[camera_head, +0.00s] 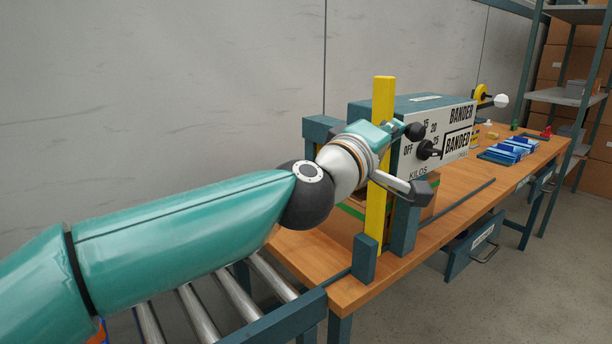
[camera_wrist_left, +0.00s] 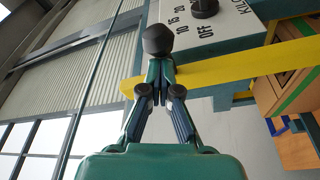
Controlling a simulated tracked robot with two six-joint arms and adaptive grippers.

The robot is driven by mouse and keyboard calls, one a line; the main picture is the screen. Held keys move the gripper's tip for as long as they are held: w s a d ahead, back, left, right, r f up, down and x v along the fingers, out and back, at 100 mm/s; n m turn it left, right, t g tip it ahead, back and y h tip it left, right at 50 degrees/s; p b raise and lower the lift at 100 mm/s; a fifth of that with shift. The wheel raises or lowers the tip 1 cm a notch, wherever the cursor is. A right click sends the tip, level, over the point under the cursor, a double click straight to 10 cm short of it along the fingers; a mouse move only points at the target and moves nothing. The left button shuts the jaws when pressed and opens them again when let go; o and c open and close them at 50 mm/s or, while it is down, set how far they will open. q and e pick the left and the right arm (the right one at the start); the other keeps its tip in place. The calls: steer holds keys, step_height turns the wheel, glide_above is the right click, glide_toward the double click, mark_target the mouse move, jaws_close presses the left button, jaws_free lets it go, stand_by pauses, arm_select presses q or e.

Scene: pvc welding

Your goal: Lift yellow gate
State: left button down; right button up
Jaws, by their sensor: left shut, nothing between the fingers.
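The yellow gate (camera_head: 382,98) is an upright bar at the near end of the wooden table, its foot by a dark teal post. It also crosses the left wrist view sideways (camera_wrist_left: 250,64). My left gripper (camera_head: 402,131) reaches across the upper part of the gate in the head view and hides a piece of it. In the left wrist view its fingers (camera_wrist_left: 158,72) are together and empty, overlapping the bar near its end. A black round knob (camera_wrist_left: 158,39) shows at the fingertips. Whether the fingers touch the bar or knob, I cannot tell. My right gripper is not in view.
A white and teal machine (camera_head: 443,128) with dials and printed labels stands right behind the gate. The table (camera_head: 344,291) continues to blue bins (camera_head: 507,148) at the far right. A roller conveyor (camera_head: 240,294) lies below my left arm.

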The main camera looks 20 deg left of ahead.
arm_select(q)
steer(key=a, duration=0.4)
steer(key=shift+r, duration=0.4)
glide_toward(381, 115)
steer(key=v, duration=0.4)
steer(key=shift+s+a+r, duration=0.1)
steer(key=shift+s, duration=0.25)
